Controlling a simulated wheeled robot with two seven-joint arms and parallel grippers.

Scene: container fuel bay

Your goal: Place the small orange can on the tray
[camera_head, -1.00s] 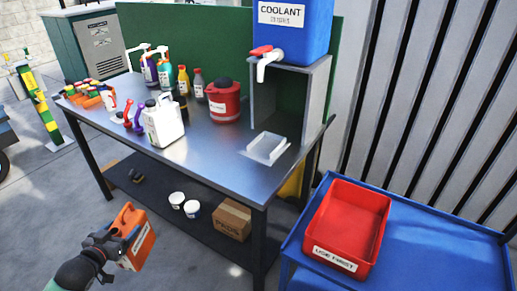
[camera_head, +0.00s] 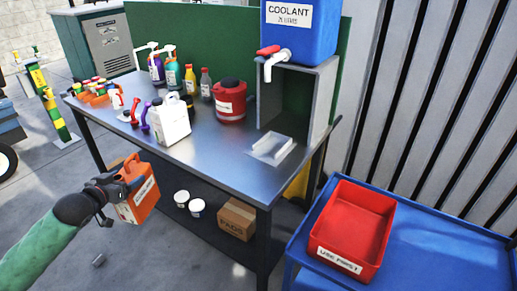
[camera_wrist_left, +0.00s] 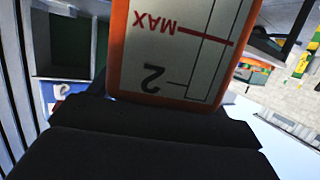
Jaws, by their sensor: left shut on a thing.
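The small orange can (camera_head: 140,197) has a white label and a handle on top. My left gripper (camera_head: 122,184) is shut on it and holds it in the air in front of the workbench, below the level of the bench top. In the left wrist view the can (camera_wrist_left: 115,60) fills the middle, with its scale label showing upside down. The red tray (camera_head: 345,255), labelled "USE FIRST", sits on a blue cart at the lower right, apart from the can. It looks empty. My right gripper is not in view.
The metal workbench (camera_head: 225,165) stands between the can and the blue cart (camera_head: 450,250). It carries a white jug (camera_head: 172,122), a red container (camera_head: 229,103), bottles and the blue coolant tank (camera_head: 300,35). A cardboard box (camera_head: 237,218) and white tubs are on its lower shelf.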

